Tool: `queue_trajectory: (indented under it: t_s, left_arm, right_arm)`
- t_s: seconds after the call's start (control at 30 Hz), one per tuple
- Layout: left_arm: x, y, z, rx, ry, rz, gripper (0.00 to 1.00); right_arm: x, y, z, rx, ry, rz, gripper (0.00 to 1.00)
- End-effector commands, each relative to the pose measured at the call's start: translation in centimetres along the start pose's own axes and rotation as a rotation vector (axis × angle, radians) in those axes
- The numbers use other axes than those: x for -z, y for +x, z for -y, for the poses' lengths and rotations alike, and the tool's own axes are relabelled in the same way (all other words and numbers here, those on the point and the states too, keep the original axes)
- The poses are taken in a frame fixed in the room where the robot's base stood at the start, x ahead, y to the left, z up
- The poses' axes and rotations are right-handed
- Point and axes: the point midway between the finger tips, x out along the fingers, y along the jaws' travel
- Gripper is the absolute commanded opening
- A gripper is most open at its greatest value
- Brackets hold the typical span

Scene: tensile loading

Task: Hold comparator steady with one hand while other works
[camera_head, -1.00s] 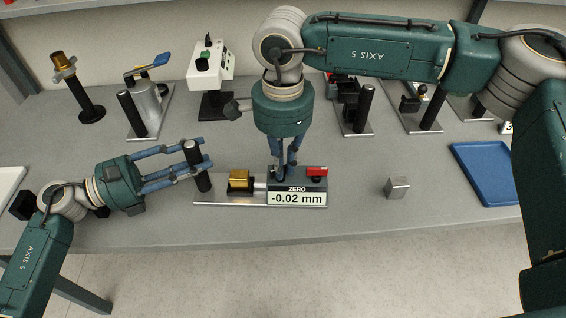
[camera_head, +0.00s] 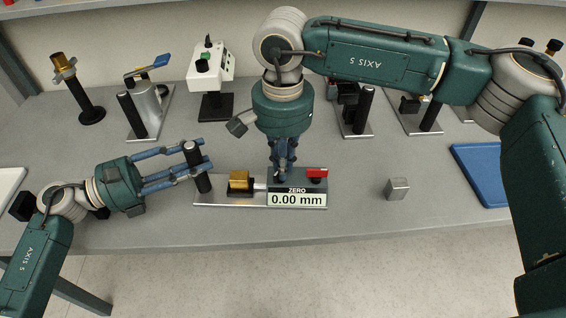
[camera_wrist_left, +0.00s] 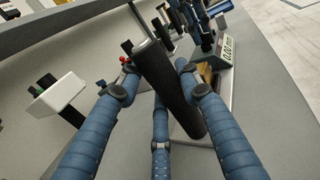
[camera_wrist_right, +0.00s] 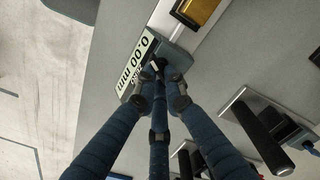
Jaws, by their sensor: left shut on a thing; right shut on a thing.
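The comparator stands near the table's front edge. Its grey display unit (camera_head: 297,199) reads 0.00 mm under the word ZERO and carries a red part (camera_head: 316,174) on top. A brass block (camera_head: 239,181) sits left of the display. My left gripper (camera_head: 203,156) is shut on the comparator's upright black post (camera_head: 203,181), which stands between its blue fingers in the left wrist view (camera_wrist_left: 170,85). My right gripper (camera_head: 282,172) points down at the top of the display unit. Its fingertips close around a small dark part (camera_wrist_right: 157,66), mostly hidden by them.
A metal cube (camera_head: 397,188) lies right of the comparator, and a blue tray (camera_head: 482,176) lies further right. Several fixtures with black posts stand behind, including one with a blue lever (camera_head: 148,66). Bare table separates the comparator and cube.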

Motion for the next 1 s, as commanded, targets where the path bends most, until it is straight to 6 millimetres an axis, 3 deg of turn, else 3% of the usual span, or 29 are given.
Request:
queue_trajectory:
  t_s: [0.3, 0.33, 0.43, 0.77, 1.0]
  left_arm:
    - [0.1, 0.0, -0.1, -0.004, -0.001, -0.002, 0.00]
    - [0.1, 0.0, -0.1, -0.004, -0.001, -0.002, 0.00]
    - [0.1, 0.0, -0.1, -0.003, -0.001, -0.002, 0.00]
    - [0.1, 0.0, -0.1, -0.002, -0.001, -0.002, 0.00]
    - [0.1, 0.0, -0.1, -0.002, -0.001, -0.002, 0.00]
  right_arm:
    - [-0.1, -0.2, 0.1, 0.003, -0.003, 0.001, 0.00]
    - [-0.1, -0.2, 0.1, 0.003, -0.003, 0.001, 0.12]
    - [-0.1, -0.1, 0.1, 0.003, -0.002, 0.001, 0.29]
    - [0.0, -0.3, 0.1, 0.002, -0.001, 0.000, 0.29]
    - [0.0, -3.9, 0.1, 0.004, 0.000, -0.001, 0.29]
